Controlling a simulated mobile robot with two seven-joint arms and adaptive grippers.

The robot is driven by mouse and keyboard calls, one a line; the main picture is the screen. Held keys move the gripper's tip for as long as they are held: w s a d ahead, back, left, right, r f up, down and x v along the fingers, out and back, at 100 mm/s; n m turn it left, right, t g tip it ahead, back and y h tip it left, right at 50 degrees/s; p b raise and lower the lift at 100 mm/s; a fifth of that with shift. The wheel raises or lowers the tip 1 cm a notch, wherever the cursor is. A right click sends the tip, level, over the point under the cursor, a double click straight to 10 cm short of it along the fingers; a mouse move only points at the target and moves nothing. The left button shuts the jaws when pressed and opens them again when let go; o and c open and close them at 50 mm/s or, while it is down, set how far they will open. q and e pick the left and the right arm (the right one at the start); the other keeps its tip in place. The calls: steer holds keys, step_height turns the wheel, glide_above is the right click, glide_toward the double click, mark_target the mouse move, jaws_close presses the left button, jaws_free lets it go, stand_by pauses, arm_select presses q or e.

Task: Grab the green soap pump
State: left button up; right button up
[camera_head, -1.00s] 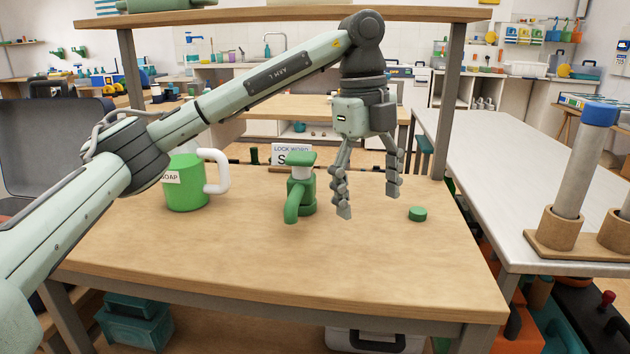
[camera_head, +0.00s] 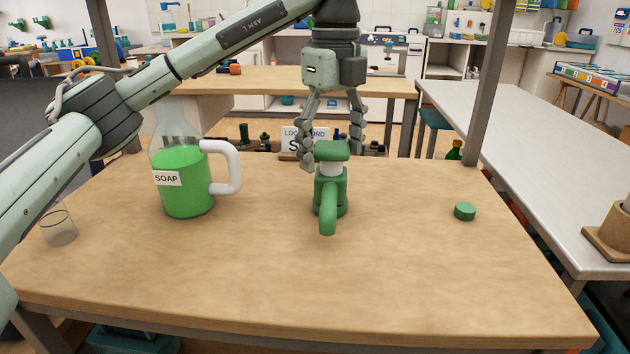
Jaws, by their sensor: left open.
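The green soap pump (camera_head: 328,194) stands upright on the wooden table (camera_head: 260,270), with a green top, a white neck and a green spout pointing toward me. My left gripper (camera_head: 333,160) hangs pointing down just behind and above the pump, with its two fingers spread. The pump's top overlaps the space between the fingers in the picture; I cannot tell whether they touch it. Nothing is held. My right gripper is not in view.
A clear jug of green soap (camera_head: 185,190) with a white handle stands left of the pump. An empty glass (camera_head: 59,226) is at the far left. A green cap (camera_head: 465,211) lies to the right. The table's front is clear.

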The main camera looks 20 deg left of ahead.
mark_target(334, 173)
arm_select(q)
steer(key=shift+w+a, duration=0.1)
steer(key=shift+a, duration=0.05)
steer(key=shift+f, duration=0.3)
step_height(334, 173, down, 2)
steer(key=shift+f, duration=0.2)
steer(key=f, duration=0.4)
steer(key=shift+w+d+f, duration=0.2)
steer(key=shift+w+f, duration=0.15)
steer(key=shift+f, duration=0.05)
steer(key=c, duration=1.4)
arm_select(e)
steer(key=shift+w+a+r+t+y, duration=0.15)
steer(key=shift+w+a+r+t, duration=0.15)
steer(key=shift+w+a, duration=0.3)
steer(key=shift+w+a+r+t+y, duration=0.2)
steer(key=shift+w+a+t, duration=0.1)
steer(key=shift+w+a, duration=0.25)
